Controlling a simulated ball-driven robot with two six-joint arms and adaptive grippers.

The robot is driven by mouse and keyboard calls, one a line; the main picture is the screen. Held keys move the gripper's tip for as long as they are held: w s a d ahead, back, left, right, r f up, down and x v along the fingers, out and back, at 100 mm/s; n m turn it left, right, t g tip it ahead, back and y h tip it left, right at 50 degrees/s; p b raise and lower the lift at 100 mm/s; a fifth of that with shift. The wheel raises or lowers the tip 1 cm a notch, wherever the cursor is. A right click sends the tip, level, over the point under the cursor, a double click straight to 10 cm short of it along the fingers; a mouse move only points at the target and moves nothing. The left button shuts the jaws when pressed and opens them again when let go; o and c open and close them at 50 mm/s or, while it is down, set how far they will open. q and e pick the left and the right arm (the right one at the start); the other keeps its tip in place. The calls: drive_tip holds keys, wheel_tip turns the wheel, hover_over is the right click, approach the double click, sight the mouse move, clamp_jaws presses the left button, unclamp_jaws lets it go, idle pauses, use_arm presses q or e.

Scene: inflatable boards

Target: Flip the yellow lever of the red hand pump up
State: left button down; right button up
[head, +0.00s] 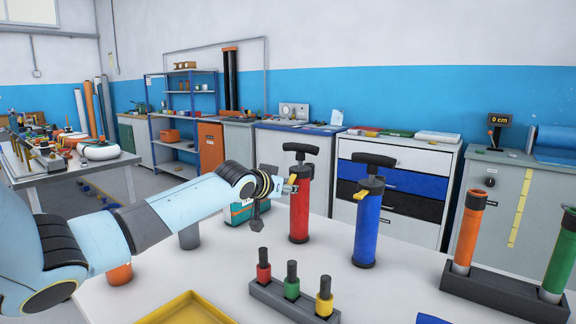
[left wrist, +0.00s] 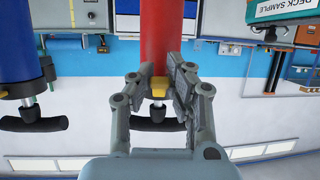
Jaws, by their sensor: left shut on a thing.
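The red hand pump (head: 299,212) stands upright on the white table, its black T-handle (head: 301,149) on top. It also shows upside down in the left wrist view (left wrist: 167,35). Its yellow lever (left wrist: 158,84) sits near the top of the barrel, between my left fingertips. My left gripper (head: 287,187) reaches the pump from the left at lever height and is shut on that lever; the fingers hide part of it. I cannot tell the lever's exact tilt. My right gripper is not in view.
A blue hand pump (head: 367,228) with its own yellow lever (head: 361,194) stands close to the right. In front are a rack (head: 268,290) with red, green and yellow pieces and a yellow tray (head: 190,308). A dark stand (head: 500,292) holds orange and green tubes at right.

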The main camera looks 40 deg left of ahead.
use_arm(q)
drive_tip(key=g+p, duration=0.1)
drive_tip(key=p, duration=0.2)
drive_tip(key=r+g+h+p, duration=0.1)
drive_tip(key=g+p, duration=0.1)
drive_tip(key=p, duration=0.1)
drive_tip(key=r+g+p, duration=0.1)
drive_tip(key=p, duration=0.2)
drive_tip(key=shift+s+d+r+g, duration=0.1)
drive_tip(key=shift+s+r+g, duration=0.15)
drive_tip(key=shift+g, duration=0.15)
drive_tip(key=shift+s+g+h+p, duration=0.1)
drive_tip(key=shift+g+h+p, duration=0.3)
drive_tip(key=shift+g+p, duration=1.05)
drive_tip(key=c, duration=1.2)
unclamp_jaws()
drive_tip(key=shift+r, duration=0.15)
drive_tip(key=v, duration=1.1)
drive_tip(key=shift+s+r, duration=0.25)
drive_tip(key=shift+r, duration=0.1)
